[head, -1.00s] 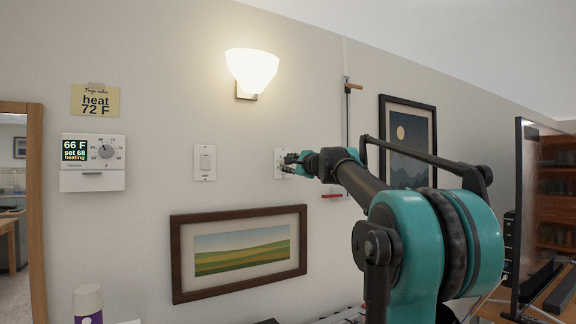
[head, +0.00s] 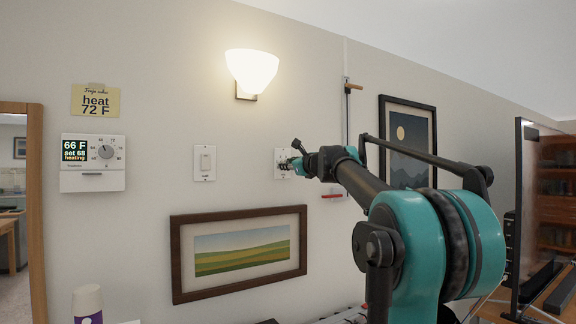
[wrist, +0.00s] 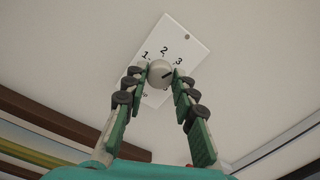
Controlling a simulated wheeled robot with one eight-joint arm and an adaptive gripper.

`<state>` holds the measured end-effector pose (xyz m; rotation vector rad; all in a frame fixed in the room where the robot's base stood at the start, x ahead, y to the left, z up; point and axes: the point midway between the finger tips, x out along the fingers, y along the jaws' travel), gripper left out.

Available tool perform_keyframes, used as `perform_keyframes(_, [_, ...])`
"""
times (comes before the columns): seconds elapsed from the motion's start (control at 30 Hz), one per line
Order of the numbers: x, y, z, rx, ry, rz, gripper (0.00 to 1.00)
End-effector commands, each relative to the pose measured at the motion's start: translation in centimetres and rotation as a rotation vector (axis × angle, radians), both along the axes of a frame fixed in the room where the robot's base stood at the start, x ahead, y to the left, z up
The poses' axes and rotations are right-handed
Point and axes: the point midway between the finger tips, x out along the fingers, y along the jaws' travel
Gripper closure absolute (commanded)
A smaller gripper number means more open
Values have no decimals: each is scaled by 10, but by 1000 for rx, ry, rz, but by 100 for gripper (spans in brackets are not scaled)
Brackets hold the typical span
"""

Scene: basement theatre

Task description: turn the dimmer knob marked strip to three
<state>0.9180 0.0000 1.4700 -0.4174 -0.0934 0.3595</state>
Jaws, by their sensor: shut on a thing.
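The dimmer knob (wrist: 160,73) is a small round pale knob on a white wall plate (wrist: 186,37), marked 1, 2 and 3 around it. The plate looks tilted in the wrist view. A dark pointer line on the knob points up and right, roughly toward the 3. My gripper (wrist: 160,76) is shut on the knob, with one finger on each side. In the head view my gripper (head: 290,165) is at the wall and covers most of the plate (head: 279,153). The lower plate label is partly hidden and cannot be read.
A white switch plate (head: 204,163) is left of the dimmer. A framed landscape (head: 240,255) hangs below. A lit wall lamp (head: 252,70) is above. A thermostat (head: 93,162) and a yellow note (head: 95,101) are at the left. A moon picture (head: 408,140) hangs behind my arm.

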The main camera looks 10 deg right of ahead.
Motion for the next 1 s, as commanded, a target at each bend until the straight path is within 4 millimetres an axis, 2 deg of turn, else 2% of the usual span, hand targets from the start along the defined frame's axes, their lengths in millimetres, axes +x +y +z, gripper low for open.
perform_keyframes(0.67, [0,0,-1,51,22,1,100])
perform_keyframes(0.7, [0,0,-1,51,22,1,69])
perform_keyframes(0.83, [0,0,-1,53,22,0,52])
perform_keyframes(1.0, [0,0,0,53,22,0,52])
